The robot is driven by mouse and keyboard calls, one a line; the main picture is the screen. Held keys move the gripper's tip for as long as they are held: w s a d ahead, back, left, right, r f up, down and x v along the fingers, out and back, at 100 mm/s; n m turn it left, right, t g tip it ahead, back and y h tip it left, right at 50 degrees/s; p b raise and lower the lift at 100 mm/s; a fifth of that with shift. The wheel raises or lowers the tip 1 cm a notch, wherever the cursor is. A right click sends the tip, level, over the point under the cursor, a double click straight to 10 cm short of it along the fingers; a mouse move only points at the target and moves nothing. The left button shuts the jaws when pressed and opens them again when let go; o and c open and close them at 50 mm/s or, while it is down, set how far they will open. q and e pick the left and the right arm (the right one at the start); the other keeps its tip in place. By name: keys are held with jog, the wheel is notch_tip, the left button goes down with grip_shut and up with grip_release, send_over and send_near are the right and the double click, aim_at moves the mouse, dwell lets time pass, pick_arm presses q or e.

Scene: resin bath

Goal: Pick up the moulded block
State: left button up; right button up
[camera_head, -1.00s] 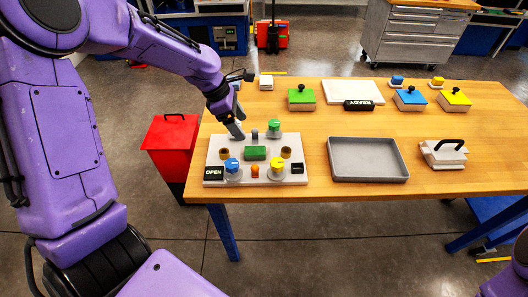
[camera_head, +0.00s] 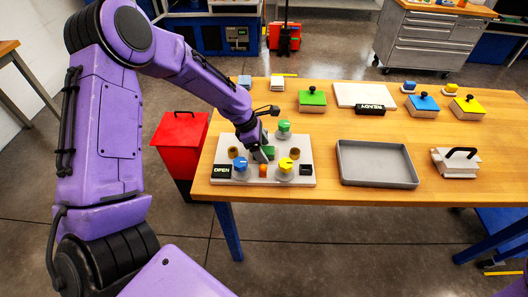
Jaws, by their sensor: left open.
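The moulded block appears to be the small green block (camera_head: 271,152) in the middle of the pale panel (camera_head: 307,165); my left gripper partly hides it. My left gripper (camera_head: 263,155) points down at this block, open, with its fingers at or just above it. I cannot tell whether they touch it. The panel also carries a blue knob (camera_head: 241,164), a yellow knob (camera_head: 286,164), a green knob (camera_head: 284,127) and an OPEN sign (camera_head: 222,171). My right gripper is out of view.
A grey tray (camera_head: 378,183) lies right of the panel, with a black-handled pale block (camera_head: 457,160) beyond it. Green (camera_head: 312,99), blue (camera_head: 422,106) and yellow (camera_head: 467,108) knobbed blocks, a white plate (camera_head: 362,94) and a READY sign (camera_head: 370,109) are behind. Bare wood lies between.

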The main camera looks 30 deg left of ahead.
pick_arm(q)
jog(key=c, duration=1.2)
jog(key=shift+o, duration=0.2)
jog(key=shift+r, duration=0.1)
